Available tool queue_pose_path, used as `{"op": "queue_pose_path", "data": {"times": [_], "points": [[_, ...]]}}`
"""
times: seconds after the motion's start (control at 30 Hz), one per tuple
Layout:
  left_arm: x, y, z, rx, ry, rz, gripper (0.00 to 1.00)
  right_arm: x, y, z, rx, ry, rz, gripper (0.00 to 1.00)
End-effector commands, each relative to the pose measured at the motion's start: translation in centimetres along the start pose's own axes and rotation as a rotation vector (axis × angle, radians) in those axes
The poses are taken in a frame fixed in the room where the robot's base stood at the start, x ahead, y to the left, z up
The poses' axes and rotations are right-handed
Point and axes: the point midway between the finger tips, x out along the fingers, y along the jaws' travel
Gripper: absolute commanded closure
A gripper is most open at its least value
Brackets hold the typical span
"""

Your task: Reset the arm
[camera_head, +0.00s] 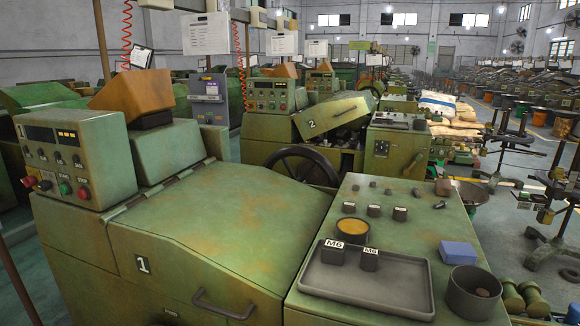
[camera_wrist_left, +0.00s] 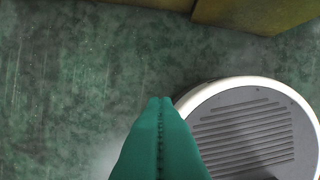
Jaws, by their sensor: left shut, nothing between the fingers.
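My left gripper (camera_wrist_left: 160,103) shows in the left wrist view as two green fingers pressed together along a toothed seam. It is shut with nothing in it. It hangs above a dark green, worn floor (camera_wrist_left: 80,70). Beside it on the right is a round grey cover with a ribbed vent and a white rim, which looks like part of my own base. Neither arm shows in the head view, and my right gripper is in neither view.
Green heading machine 1 (camera_head: 215,235) stands close in front, its lid shut. At right, its top (camera_head: 420,215) holds a grey tray (camera_head: 410,300) with M6 blocks, a blue box (camera_head: 458,252) and a dark cup (camera_head: 473,293). Machine 2 (camera_head: 335,112) stands behind. An aisle runs at far right.

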Motion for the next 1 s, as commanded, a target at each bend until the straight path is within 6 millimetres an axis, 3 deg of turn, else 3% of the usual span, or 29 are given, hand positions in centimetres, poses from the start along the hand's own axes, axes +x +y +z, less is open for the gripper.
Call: {"op": "queue_pose_path", "data": {"times": [0.1, 0.2, 0.4, 0.5, 0.63, 1.0], "points": [[4.2, -0.3, -4.5, 0.007, 0.041, -0.004, 1.0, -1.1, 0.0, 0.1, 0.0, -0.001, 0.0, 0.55], [7.0, -0.4, -8.5, 0.012, 0.063, -0.007, 1.0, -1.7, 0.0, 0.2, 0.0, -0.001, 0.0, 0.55], [9.5, -0.5, -15.8, 0.022, 0.099, -0.009, 1.0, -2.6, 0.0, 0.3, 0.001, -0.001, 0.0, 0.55], [9.9, -0.5, -18.1, 0.025, 0.108, -0.01, 1.0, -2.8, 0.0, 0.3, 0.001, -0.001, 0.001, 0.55], [10.0, -0.5, -19.3, 0.027, 0.112, -0.01, 1.0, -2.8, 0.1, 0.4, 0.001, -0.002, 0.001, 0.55], [10.0, -0.5, -19.3, 0.027, 0.112, -0.01, 1.0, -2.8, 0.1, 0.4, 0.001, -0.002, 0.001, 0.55]]}}
